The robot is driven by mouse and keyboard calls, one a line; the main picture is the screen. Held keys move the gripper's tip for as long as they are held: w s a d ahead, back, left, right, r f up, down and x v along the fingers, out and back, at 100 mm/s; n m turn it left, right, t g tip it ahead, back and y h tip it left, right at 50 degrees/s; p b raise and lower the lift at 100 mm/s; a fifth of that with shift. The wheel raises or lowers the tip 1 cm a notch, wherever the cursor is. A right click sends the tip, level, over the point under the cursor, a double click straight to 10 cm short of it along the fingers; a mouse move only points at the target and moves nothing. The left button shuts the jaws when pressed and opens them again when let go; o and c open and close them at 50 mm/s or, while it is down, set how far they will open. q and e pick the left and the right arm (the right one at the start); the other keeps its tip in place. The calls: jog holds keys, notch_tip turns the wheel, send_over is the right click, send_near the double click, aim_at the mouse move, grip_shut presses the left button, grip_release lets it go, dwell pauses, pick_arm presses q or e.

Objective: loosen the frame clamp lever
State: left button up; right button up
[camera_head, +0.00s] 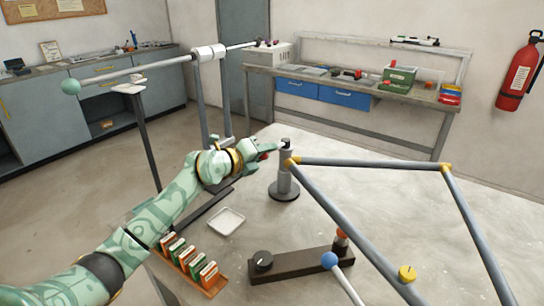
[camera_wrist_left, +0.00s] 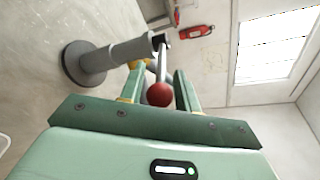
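In the left wrist view the post (camera_wrist_left: 105,58) lies sideways. Its lever, a thin metal rod with a red ball (camera_wrist_left: 160,94), points toward my palm. My left gripper (camera_head: 265,152) is at the lever. In the wrist view its fingers (camera_wrist_left: 159,84) are apart, one on each side of the red ball, with small gaps showing. In the head view the fingers mostly hide the lever. My right gripper is not in view.
A white tray (camera_head: 226,221), a rack of coloured cards (camera_head: 190,262) and a dark bar (camera_head: 300,263) with a knob are on the table. The frame's tubes span the right side.

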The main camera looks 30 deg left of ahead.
pick_arm(q)
jog(key=shift+b+x, duration=0.35)
jog(key=shift+x, duration=0.9)
grip_shut()
